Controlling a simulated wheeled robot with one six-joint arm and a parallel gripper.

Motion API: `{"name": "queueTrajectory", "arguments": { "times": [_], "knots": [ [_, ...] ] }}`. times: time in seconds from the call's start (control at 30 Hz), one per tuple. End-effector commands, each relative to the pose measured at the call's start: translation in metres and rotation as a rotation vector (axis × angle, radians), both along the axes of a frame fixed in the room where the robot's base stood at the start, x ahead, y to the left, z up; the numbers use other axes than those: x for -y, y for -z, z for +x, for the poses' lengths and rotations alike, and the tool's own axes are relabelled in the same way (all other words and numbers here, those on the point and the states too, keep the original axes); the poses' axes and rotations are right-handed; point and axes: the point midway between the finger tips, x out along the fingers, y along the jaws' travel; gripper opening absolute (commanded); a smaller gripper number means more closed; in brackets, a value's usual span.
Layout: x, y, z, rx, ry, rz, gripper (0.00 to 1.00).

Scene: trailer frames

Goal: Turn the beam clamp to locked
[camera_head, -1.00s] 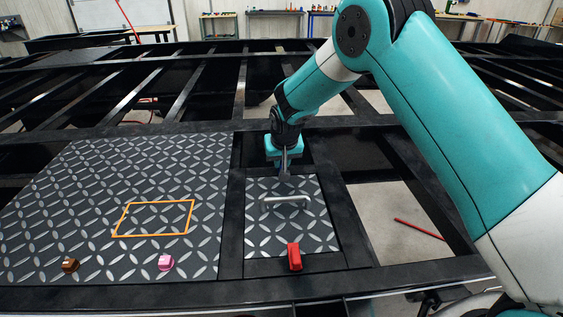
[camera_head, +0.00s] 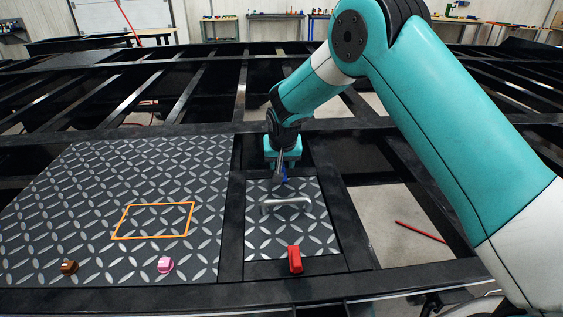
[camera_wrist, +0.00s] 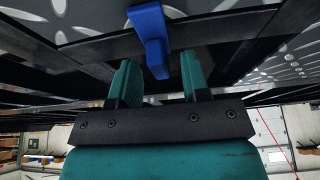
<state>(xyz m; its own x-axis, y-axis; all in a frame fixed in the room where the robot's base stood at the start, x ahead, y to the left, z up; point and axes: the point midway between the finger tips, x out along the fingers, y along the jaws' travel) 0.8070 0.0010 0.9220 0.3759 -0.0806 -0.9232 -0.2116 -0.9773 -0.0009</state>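A blue clamp-like piece (camera_wrist: 150,35) shows in the wrist view, at the edge of a tread plate, its narrower end reaching into the gap between my fingers. My gripper (camera_wrist: 160,80) is open, with a teal finger on either side of that end and visible space beside it. In the head view my gripper (camera_head: 281,172) points down at the back edge of the small tread plate (camera_head: 262,240), with a bit of the blue piece (camera_head: 285,180) showing by the fingertips. A red clamp-like block (camera_head: 295,259) sits at the plate's front edge. I cannot tell any lock marking.
A metal handle (camera_head: 286,203) stands up from the small plate, just in front of my gripper. A larger tread plate (camera_head: 60,200) at left carries an orange outline (camera_head: 154,220), a pink block (camera_head: 165,265) and a brown block (camera_head: 69,267). Black beams (camera_head: 235,215) surround open gaps.

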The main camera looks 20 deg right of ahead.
Motion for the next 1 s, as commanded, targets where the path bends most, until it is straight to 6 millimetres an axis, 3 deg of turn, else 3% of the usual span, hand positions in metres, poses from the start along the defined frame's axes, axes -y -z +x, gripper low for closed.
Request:
{"name": "queueTrajectory", "arguments": {
  "times": [0.23,0.37,0.8,1.0],
  "knots": [
    [0.000,-0.001,-0.001,-0.001,-0.002,-0.001,0.43],
    [-0.001,-0.011,-0.005,0.001,-0.002,0.000,0.43],
    [-0.010,-0.109,-0.044,0.005,-0.002,0.002,0.43],
    [-0.013,-0.144,-0.059,0.002,0.000,0.000,0.43]
  ]
}}
